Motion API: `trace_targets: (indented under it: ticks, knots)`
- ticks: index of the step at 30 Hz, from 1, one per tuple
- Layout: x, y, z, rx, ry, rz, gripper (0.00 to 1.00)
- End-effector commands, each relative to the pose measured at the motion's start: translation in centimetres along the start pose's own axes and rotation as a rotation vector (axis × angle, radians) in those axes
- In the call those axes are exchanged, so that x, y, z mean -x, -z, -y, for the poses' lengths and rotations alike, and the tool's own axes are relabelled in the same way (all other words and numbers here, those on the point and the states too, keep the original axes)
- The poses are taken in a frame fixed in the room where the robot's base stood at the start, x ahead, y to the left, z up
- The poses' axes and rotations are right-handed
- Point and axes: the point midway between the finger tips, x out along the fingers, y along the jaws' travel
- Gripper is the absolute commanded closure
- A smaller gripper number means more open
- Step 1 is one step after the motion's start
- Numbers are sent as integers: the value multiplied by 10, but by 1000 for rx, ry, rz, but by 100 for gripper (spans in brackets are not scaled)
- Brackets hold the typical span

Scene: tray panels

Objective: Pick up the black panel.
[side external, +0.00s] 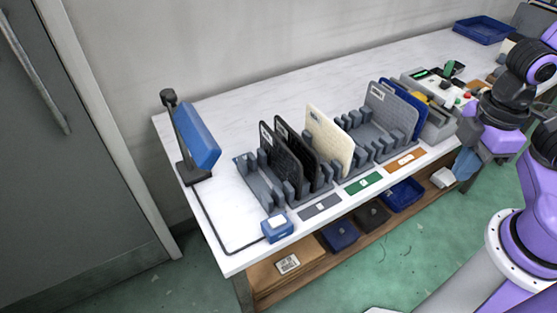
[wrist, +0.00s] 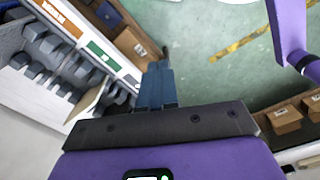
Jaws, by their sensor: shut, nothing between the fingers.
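Two dark panels stand upright in the slotted grey rack at the left in the side view. The right one of the two looks blacker, so I take it as the black panel (side external: 283,126); it is partly hidden by the dark grey panel (side external: 279,155) in front of it. A cream panel (side external: 328,138) stands just to its right. My gripper (side external: 463,178) is at the right, off the table's front edge and well apart from the panels. Its blue fingers are together and empty in the wrist view (wrist: 156,68). The dark panels cannot be made out in the wrist view.
A grey panel (side external: 388,112) and a blue panel (side external: 406,97) stand farther right in the rack. A blue device on a stand (side external: 197,137) and a small blue box (side external: 277,230) are at the left. Blue bins (side external: 404,195) sit on the lower shelf.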

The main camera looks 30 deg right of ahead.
Motion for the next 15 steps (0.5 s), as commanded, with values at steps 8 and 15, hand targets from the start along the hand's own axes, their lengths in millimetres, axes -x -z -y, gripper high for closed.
trace_targets:
  ticks: [8,15]
  knots:
    - [0,0,0,0,0,0,100]
    - [0,0,0,0,0,0,71]
